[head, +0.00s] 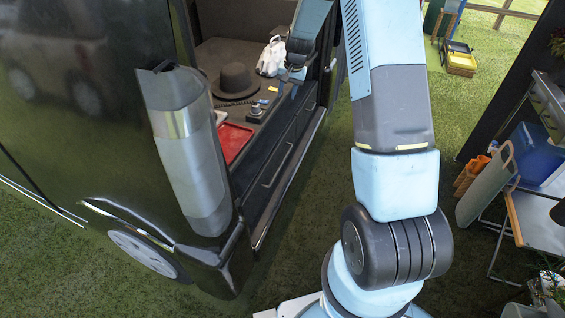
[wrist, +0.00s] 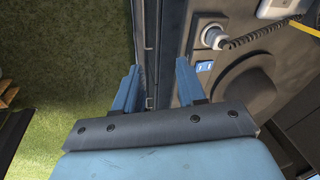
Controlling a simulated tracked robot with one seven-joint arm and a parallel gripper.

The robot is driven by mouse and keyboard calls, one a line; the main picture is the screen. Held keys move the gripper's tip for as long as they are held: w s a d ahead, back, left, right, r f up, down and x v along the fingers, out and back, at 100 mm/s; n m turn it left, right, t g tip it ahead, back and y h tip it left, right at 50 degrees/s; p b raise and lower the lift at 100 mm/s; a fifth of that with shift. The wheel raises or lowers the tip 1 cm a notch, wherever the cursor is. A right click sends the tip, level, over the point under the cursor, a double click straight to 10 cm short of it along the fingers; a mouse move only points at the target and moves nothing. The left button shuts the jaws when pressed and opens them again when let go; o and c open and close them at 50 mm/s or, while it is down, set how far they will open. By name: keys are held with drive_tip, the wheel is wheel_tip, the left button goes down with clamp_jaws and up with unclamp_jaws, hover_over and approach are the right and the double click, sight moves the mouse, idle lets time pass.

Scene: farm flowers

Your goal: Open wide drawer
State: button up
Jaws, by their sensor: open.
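The wide drawer (head: 277,168) is in the dark cabinet inside the open back of the black van, with a long bar handle on its front. It looks closed in the head view. In the wrist view I look down along the cabinet's front edge, and a thin dark bar (wrist: 150,60), apparently a handle, runs along it. My gripper (wrist: 157,80) is open, its two blue fingers on either side of this front edge area. I cannot tell whether they touch anything. In the head view my gripper (head: 297,68) is small and partly hidden by my arm, near the cabinet's far end.
On the cabinet top are a black hat (head: 234,82), a red tray (head: 232,142), a white bag (head: 271,57) and a small device with a coiled cord (head: 256,110). Grass lies open beside the cabinet; a table (head: 537,222) stands right.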

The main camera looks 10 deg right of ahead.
drive_tip(key=w+f+m, duration=0.1)
drive_tip(key=w+f, duration=0.3)
drive_tip(key=f, duration=1.1)
drive_tip(key=m+g, duration=0.1)
approach(282, 164)
drive_tip(key=f, duration=0.5)
drive_tip(key=w+a+f, duration=0.1)
drive_tip(key=f, duration=0.2)
drive_tip(key=shift+w, duration=0.1)
clamp_jaws()
